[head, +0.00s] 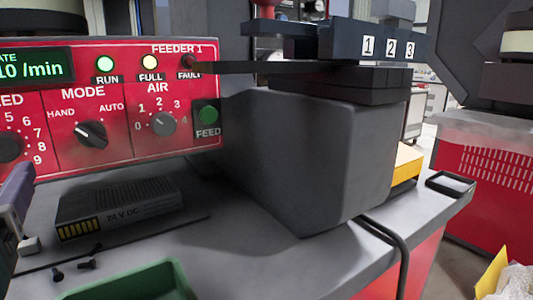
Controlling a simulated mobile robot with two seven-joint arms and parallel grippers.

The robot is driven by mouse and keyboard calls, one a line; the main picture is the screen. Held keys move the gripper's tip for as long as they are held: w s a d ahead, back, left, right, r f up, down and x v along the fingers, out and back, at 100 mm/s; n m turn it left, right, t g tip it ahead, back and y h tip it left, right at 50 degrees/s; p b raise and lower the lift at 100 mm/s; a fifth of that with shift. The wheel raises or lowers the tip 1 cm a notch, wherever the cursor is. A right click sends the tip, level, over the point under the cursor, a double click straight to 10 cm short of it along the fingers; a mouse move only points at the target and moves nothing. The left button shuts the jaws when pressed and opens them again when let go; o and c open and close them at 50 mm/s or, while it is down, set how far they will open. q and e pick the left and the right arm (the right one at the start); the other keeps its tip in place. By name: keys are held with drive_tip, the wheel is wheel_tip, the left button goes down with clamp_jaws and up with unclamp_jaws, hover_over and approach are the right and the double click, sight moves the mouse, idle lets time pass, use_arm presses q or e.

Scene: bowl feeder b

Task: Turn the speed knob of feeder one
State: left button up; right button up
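The red control panel of feeder one (130,150) stands at the left, labelled FEEDER 1. Its speed knob (9,148) is dark and cut off by the left edge of the head view. The numbers 5 to 9 show around its right side, and its pointer cannot be made out. A purple and grey part (14,205) at the left edge, below the speed knob, looks like a piece of my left gripper. Its fingers are mostly out of view, so their opening cannot be told. It appears apart from the knob. My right gripper is not in view.
The panel also carries a mode knob (92,135), an air knob (163,124) and a green feed button (208,114). A 24 V DC box (120,203), small black screws (87,264) and a green tray (130,282) lie on the grey bench (250,265). A grey housing (300,160) stands right.

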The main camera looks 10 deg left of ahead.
sight(3, 149)
use_arm(q)
drive_tip(key=p+x, duration=0.1)
drive_tip(key=x, duration=0.8)
drive_tip(key=shift+w+a+r, duration=0.15)
drive_tip(key=shift+w+a, duration=0.05)
drive_tip(key=shift+a, duration=0.1)
clamp_jaws()
